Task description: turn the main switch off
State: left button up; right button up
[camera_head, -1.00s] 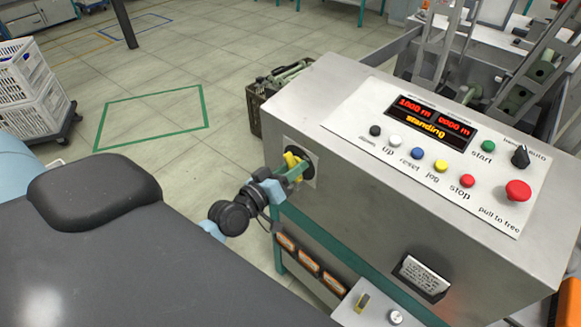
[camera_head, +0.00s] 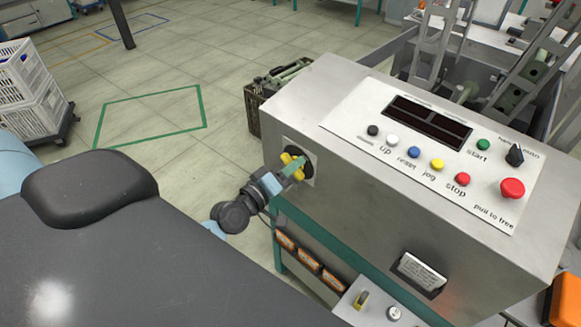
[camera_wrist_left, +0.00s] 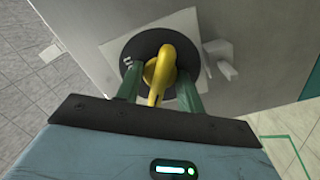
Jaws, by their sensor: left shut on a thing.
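The main switch is a yellow rotary handle (camera_head: 291,165) on a black disc, on the left side face of the grey control cabinet (camera_head: 390,225). It also shows in the left wrist view (camera_wrist_left: 167,72). My left gripper (camera_head: 289,169) is at the switch, its green fingers on both sides of the yellow handle and shut on it; the fingers show in the left wrist view too (camera_wrist_left: 160,88). The display (camera_head: 427,122) on the cabinet's top panel is dark. My right gripper is not in view.
The sloped panel carries coloured push buttons, a red stop knob (camera_head: 512,188) and a black selector (camera_head: 515,154). A dark crate (camera_head: 256,112) stands behind the cabinet. White baskets (camera_head: 30,90) on a dolly stand at left. The floor between is clear.

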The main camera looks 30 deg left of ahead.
pick_arm(q)
jog(key=n, duration=0.2)
jog(key=shift+r+n, duration=0.1)
jog(key=shift+n, duration=0.8)
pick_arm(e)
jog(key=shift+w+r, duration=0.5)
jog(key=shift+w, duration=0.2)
pick_arm(q)
jog(key=o, duration=1.5)
jog(key=shift+o, duration=0.3)
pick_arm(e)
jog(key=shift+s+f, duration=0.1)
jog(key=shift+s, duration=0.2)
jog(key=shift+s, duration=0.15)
pick_arm(q)
jog(key=shift+s, duration=0.1)
